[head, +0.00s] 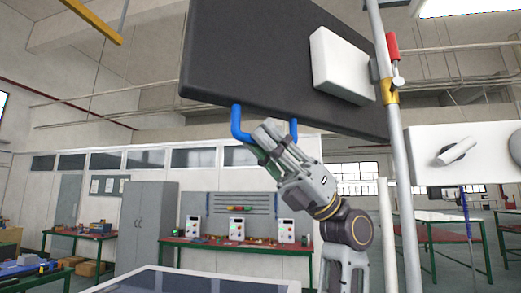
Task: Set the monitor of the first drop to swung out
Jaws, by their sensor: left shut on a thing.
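The monitor (255,60) is a large dark panel at the top of the head view, seen from close below and tilted in the picture. A white box (342,66) sits on its face. A blue handle (237,122) hangs from its lower edge. My left gripper (268,140) is at this handle, shut on its lower bar, with the arm reaching up from below. The gripper hides part of the handle. The monitor's right side meets a pale pole (402,180) near a brass collar (389,91). My right gripper is not in view.
A red-handled valve (393,48) is on the pole. A white panel with a lever (463,150) stands right of it. A dark flat surface (190,281) is low in front. Benches (238,248), a grey cabinet (148,222) and green-framed tables (440,217) stand farther back.

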